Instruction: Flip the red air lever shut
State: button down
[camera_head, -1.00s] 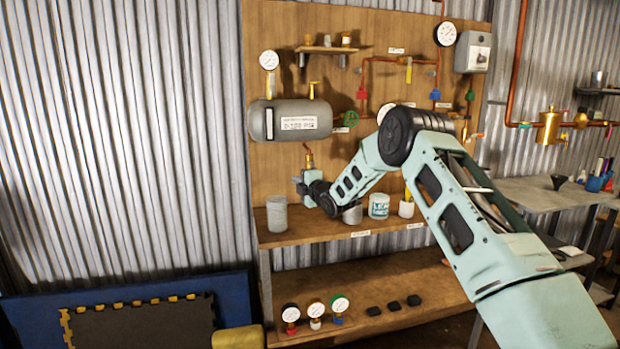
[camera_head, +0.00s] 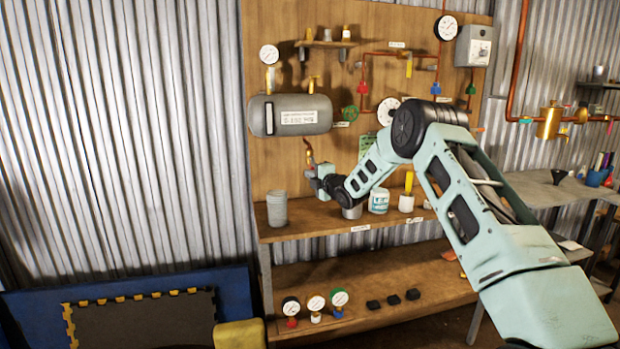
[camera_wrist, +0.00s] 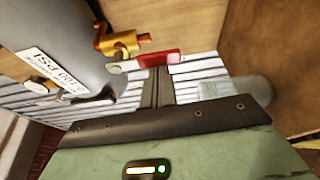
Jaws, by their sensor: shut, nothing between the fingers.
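The red lever (camera_wrist: 158,59) sits on a brass valve (camera_wrist: 120,43) beside the grey tank (camera_wrist: 60,50) in the wrist view. It lies roughly crosswise, ahead of my fingers. My gripper (camera_wrist: 158,74) is shut and empty, with its fingertips at the lever's lower edge; I cannot tell whether they touch it. In the head view the tank (camera_head: 292,116) is mounted on the wooden board, and my gripper (camera_head: 311,160) is below it, close to the tank's lower outlet. The lever is too small to make out clearly there.
Several gauges (camera_head: 316,304) stand on the lower shelf. A green valve wheel (camera_head: 350,113) is right of the tank.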

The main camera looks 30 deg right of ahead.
jog(key=shift+d+f+n+b, duration=0.2)
jog(key=shift+n+b, duration=0.4)
jog(key=shift+b, duration=0.35)
jog(key=s+d+r+n+g+h+b, duration=0.1)
jog(key=d+r+n+g+h+b, duration=0.2)
jog(key=n+b, duration=0.6)
jog(key=d+n+g+h, duration=0.1)
jog(key=d+n+h, duration=0.1)
jog(key=n, duration=0.1)
jog(key=shift+s+r+n+b, duration=0.2)
jog(key=shift+s+n+b, duration=0.1)
jog(key=shift+b, duration=0.1)
jog(key=shift+d+r, duration=0.1)
dwell(0.4)
notch_tip(320, 180, down, 4)
jog(key=b, duration=0.3)
jog(key=b+v, duration=0.3)
jog(key=v, duration=0.7)
